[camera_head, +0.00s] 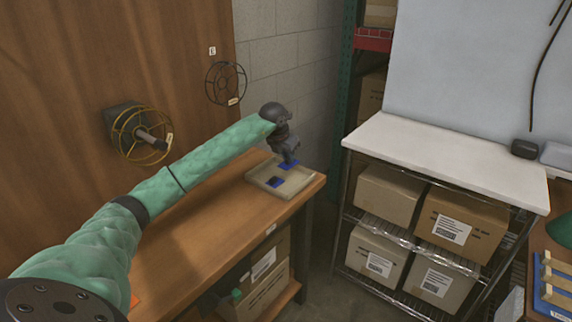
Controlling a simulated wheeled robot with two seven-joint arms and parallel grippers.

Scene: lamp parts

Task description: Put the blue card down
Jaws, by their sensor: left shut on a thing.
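My left arm, in a green sleeve, reaches from the lower left to the far end of the wooden bench. My left gripper (288,158) points down over a shallow beige tray (301,184) and is shut on a blue card (291,163). The card shows as a small blue patch at the fingertips, above the tray's back part. Another small dark blue piece (274,182) lies in the tray, left of the gripper. Whether the held card touches the tray, I cannot tell. My right gripper is not in view.
The wooden bench (215,225) is mostly clear in front of the tray.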

